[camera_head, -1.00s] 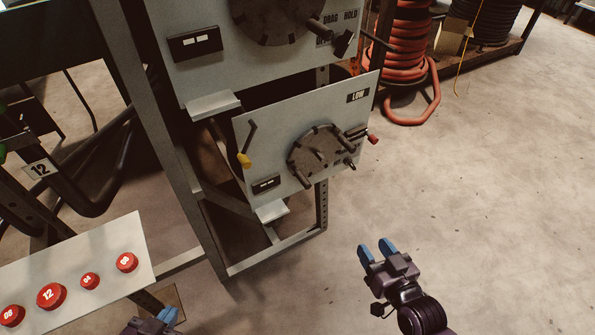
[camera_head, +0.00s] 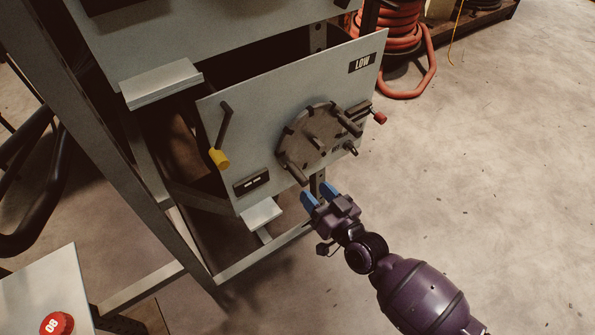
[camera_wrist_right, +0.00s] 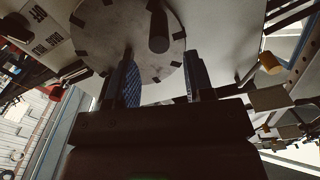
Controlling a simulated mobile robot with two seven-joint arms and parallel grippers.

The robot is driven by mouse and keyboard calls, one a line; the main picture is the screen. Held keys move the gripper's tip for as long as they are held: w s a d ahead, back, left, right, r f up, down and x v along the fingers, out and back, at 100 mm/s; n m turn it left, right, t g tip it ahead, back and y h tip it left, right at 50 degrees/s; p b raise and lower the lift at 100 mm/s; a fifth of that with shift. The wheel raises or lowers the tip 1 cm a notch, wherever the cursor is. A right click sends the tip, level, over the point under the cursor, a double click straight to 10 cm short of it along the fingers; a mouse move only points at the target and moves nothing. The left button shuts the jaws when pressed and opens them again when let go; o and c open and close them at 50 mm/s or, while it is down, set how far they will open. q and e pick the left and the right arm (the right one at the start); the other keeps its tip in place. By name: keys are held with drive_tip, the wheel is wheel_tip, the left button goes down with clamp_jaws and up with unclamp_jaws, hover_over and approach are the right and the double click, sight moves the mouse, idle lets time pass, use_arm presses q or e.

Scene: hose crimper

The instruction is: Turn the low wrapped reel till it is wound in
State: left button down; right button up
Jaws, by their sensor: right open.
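The low reel (camera_head: 318,137) is a dark round disc with several pegs, on the tilted grey panel (camera_head: 262,100) marked LOW. A longer peg (camera_head: 294,170) sticks out at its lower left. My right gripper (camera_head: 320,193) is open and empty, just below and in front of the reel, apart from it in the head view. In the right wrist view the reel (camera_wrist_right: 115,25) fills the upper part beyond the two spread blue fingers (camera_wrist_right: 160,82), with a peg (camera_wrist_right: 158,30) above the gap between them. My left gripper is out of view.
A yellow-handled crank (camera_head: 220,157) is left of the reel and a red-tipped lever (camera_head: 378,117) to its right. A small ledge (camera_head: 262,214) juts below the panel. A frame post (camera_head: 110,150) stands left. A red hose coil (camera_head: 405,40) lies behind; the floor at right is clear.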

sight(290, 164)
drive_tip(key=x, duration=0.2)
drive_tip(key=b+x, duration=0.1)
drive_tip(key=x, duration=0.2)
drive_tip(key=shift+w+a+f, duration=0.2)
drive_tip(key=shift+w+a, duration=0.05)
drive_tip(key=shift+x, duration=1)
drive_tip(key=shift+r, duration=0.15)
drive_tip(key=shift+c, duration=0.3)
clamp_jaws()
